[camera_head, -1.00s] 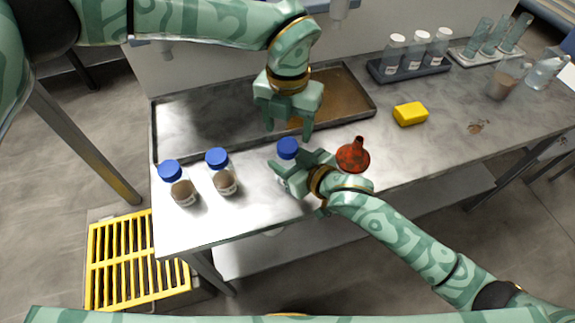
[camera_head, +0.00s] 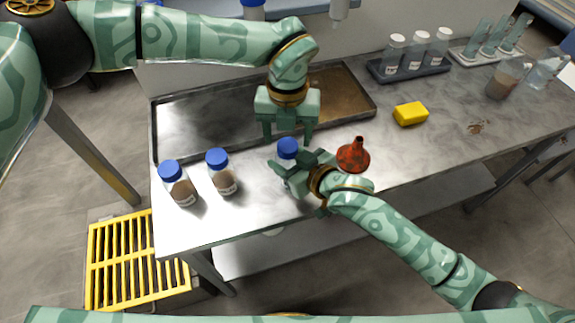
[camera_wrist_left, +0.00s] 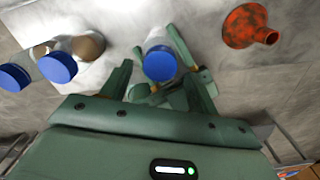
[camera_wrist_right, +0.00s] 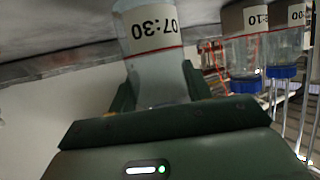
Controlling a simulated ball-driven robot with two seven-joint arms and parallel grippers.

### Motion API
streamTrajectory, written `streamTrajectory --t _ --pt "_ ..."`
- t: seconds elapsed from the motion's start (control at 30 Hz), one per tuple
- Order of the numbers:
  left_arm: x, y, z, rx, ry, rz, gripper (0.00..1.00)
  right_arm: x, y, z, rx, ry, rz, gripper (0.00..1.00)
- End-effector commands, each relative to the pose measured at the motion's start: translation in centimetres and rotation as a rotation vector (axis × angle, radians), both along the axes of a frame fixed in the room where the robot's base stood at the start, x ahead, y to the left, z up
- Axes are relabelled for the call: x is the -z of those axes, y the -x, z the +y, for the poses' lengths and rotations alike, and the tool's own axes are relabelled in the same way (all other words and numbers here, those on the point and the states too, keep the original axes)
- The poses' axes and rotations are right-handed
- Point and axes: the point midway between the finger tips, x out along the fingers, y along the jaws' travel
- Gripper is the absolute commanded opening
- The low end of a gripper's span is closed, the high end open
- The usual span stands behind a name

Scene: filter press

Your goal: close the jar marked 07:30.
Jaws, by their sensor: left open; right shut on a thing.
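The jar marked 07:30 (camera_wrist_right: 158,65) is between the fingers of my right gripper (camera_wrist_right: 160,90), which is shut on it; its label reads upside down in the right wrist view. In the head view its blue lid (camera_head: 288,147) is on top, and the jar body is partly hidden by the right gripper (camera_head: 290,174). How tightly the lid sits cannot be told. My left gripper (camera_head: 288,138) is open and points down over the jar. In the left wrist view the lid (camera_wrist_left: 160,66) lies between the open fingers, apart from them.
Two other blue-lidded jars (camera_head: 180,186) (camera_head: 222,174) with brown contents stand to the left. A red funnel (camera_head: 353,156) stands right of the held jar. A metal tray (camera_head: 165,135) lies behind. A yellow sponge (camera_head: 410,113) and a rack of bottles (camera_head: 435,70) are farther right.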

Motion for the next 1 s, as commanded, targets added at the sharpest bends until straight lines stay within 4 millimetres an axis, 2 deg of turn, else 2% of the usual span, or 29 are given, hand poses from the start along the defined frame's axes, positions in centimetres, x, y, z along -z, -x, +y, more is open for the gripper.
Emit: streamTrajectory --t 0.2,0.53,0.57,0.7,0.83,0.87,0.9,1.0 --pt "2.1 0.0 0.0 -0.001 0.000 0.001 0.60 0.1 0.0 0.0 0.001 0.002 0.001 0.00" --pt "2.4 0.0 0.0 -0.001 0.000 0.000 0.60 0.0 0.0 0.0 0.001 0.002 0.000 0.00" --pt "2.4 0.0 0.0 -0.001 0.000 0.000 0.55 0.0 0.0 0.0 0.001 0.002 0.000 0.00" --pt "2.4 0.0 0.0 -0.001 0.000 0.000 0.16 0.0 0.0 0.0 0.001 0.001 0.001 0.00" --pt "2.4 0.0 0.0 -0.001 0.000 0.000 0.15 0.0 0.0 0.0 0.001 0.001 0.001 0.00" --pt "2.4 0.0 0.0 -0.001 0.000 0.000 0.50 0.0 0.0 0.0 0.001 0.001 0.001 0.00" --pt "2.4 0.0 0.0 -0.001 0.000 0.000 0.61 0.0 0.0 0.0 0.001 0.001 0.001 0.00" --pt "2.4 0.0 0.0 -0.001 0.000 0.000 0.64 0.0 0.0 0.0 0.001 0.001 0.001 0.00"
